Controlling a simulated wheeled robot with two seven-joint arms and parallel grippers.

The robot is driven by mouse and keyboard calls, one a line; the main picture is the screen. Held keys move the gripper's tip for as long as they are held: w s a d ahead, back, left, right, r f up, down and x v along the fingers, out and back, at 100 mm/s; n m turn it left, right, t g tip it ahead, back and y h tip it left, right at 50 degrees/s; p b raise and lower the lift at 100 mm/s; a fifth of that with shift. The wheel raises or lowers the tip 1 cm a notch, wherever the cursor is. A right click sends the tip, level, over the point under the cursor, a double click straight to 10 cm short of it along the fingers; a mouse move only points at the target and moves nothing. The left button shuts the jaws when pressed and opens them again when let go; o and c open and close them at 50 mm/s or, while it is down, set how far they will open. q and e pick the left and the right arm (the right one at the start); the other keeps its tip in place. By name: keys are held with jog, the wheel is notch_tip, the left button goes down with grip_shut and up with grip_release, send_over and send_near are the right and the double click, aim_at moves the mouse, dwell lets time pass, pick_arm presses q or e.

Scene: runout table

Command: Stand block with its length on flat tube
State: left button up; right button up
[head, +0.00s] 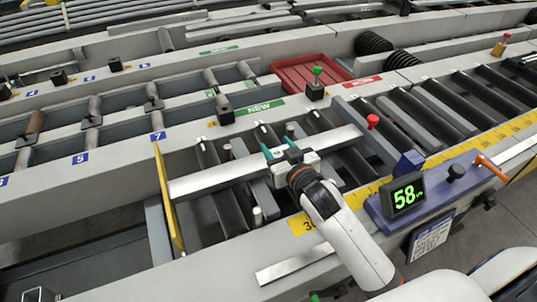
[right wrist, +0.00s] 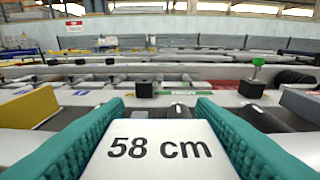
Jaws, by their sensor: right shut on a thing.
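The white block (right wrist: 160,148), marked "58 cm", is between the teal fingers of my right gripper (head: 279,149) in the right wrist view. The gripper is shut on it. In the head view the block (head: 278,155) is small and partly hidden by the fingers and gripper body. A long pale flat tube (head: 218,179) lies across the dark rollers. My right gripper is over the tube's middle, hiding part of it. I cannot tell whether the block touches the tube. My left gripper is not in view.
A yellow plate (head: 168,197) stands at the tube's left end. A blue stop (head: 408,164) and a green display reading 58 (head: 408,195) are at right. A red tray (head: 305,72), a green-knobbed post (head: 316,84) and a red knob (head: 373,121) lie beyond or beside the tube.

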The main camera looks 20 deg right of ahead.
jog(key=w+d+r, duration=0.3)
jog(key=w+r, duration=0.1)
jog(key=w, duration=0.2)
jog(key=f, duration=0.4)
jog(key=shift+w+d+f, duration=0.15)
jog(key=shift+d+f, duration=0.1)
jog(key=shift+f+b, duration=0.3)
jog(key=shift+f, duration=0.45)
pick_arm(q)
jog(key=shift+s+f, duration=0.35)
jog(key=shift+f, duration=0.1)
pick_arm(e)
jog(key=shift+f, duration=1.7)
jog(key=o, duration=1)
jog(key=shift+f, duration=0.1)
jog(key=shift+c, duration=0.2)
